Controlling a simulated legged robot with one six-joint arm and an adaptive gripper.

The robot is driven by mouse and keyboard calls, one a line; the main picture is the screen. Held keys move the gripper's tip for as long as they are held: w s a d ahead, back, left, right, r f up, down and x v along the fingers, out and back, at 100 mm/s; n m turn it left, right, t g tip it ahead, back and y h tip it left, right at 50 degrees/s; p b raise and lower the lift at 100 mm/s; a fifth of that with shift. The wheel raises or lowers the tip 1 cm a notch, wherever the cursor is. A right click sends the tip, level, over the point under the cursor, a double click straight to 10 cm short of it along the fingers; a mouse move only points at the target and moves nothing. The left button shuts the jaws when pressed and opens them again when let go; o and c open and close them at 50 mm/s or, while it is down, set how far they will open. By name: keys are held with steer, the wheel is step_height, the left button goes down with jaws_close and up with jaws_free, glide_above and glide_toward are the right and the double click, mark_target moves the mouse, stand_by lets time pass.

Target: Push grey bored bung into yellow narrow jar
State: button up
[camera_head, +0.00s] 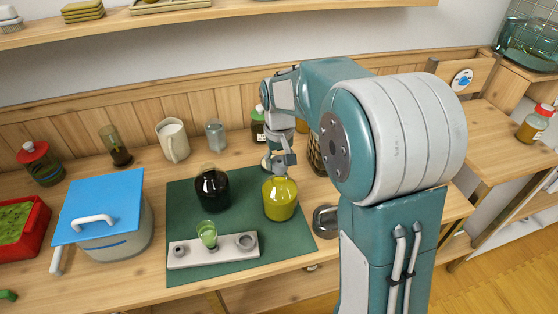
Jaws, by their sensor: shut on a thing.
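The yellow narrow jar (280,203) stands on the right part of a dark green mat (236,271), holding yellow-green contents. My gripper (282,162) points down just above the jar's mouth. It is shut on a small grey thing, which I take to be the grey bored bung; the fingers mostly hide it. I cannot tell whether the bung touches the jar's rim or sits in its neck.
A dark jar (212,191) stands left of the yellow jar. In front, a pale rack (220,257) holds a small green vessel (208,232) and grey round pieces. A blue-lidded pot (132,236) stands left. My arm covers the right side of the counter.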

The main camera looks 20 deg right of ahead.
steer(key=shift+f, duration=1.25)
stand_by(0.4)
steer(key=o, duration=1.4)
steer(key=shift+c, duration=0.2)
steer(key=shift+r, duration=2.3)
step_height(320, 180, up, 12)
steer(key=shift+w+f, duration=0.1)
